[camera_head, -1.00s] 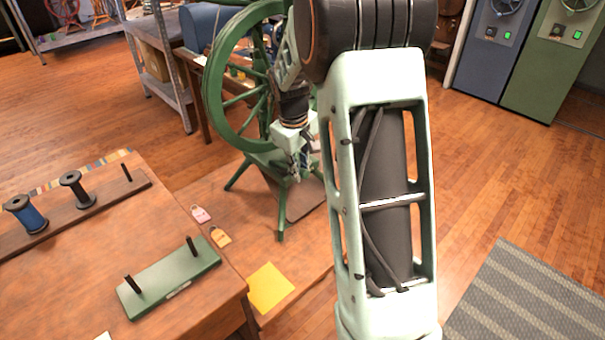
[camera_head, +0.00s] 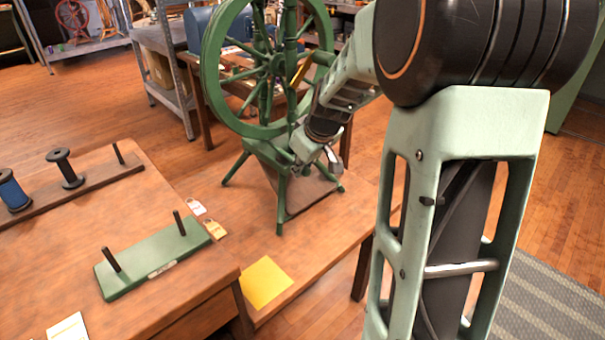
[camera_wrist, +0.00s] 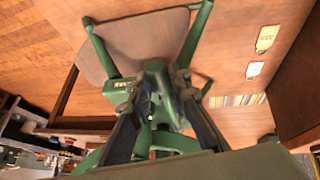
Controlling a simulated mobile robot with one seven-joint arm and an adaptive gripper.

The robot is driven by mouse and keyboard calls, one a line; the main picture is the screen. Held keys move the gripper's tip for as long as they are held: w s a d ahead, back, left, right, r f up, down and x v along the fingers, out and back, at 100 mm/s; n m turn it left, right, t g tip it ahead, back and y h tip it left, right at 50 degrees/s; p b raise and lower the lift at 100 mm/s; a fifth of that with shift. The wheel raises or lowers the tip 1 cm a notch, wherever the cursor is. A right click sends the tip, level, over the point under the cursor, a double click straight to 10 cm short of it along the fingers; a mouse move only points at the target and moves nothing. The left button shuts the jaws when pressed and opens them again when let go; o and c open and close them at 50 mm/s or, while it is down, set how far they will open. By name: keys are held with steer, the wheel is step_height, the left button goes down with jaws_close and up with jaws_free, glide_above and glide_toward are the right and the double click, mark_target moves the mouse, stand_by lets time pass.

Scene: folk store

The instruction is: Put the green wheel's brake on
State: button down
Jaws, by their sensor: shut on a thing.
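The green wheel (camera_head: 208,85) is a spinning wheel standing upright on splayed legs, at the upper middle of the head view. Its green legs and frame also show in the wrist view (camera_wrist: 105,52). My gripper (camera_head: 330,163) is low at the right front of the wheel's frame, above the brown treadle board (camera_head: 305,194). In the wrist view, my gripper (camera_wrist: 158,98) has its two dark fingers on either side of a small green part of the wheel (camera_wrist: 156,82). The fingers are shut on it. I cannot tell clearly whether this part is the brake, and its contact is partly hidden.
The wheel stands on a low wooden platform (camera_head: 345,220) with a yellow sheet (camera_head: 265,283). A table at left holds a green peg base (camera_head: 150,262) and spools on a rack (camera_head: 95,190). Two tags (camera_head: 197,208) lie near its edge.

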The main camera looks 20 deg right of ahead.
steer(key=shift+f+t+b, duration=0.2)
steer(key=shift+t+b, duration=0.2)
steer(key=shift+b, duration=0.5)
steer(key=c, duration=1.8)
jaws_free()
steer(key=v, duration=0.7)
steer(key=shift+r, duration=0.25)
steer(key=shift+s+d, duration=0.1)
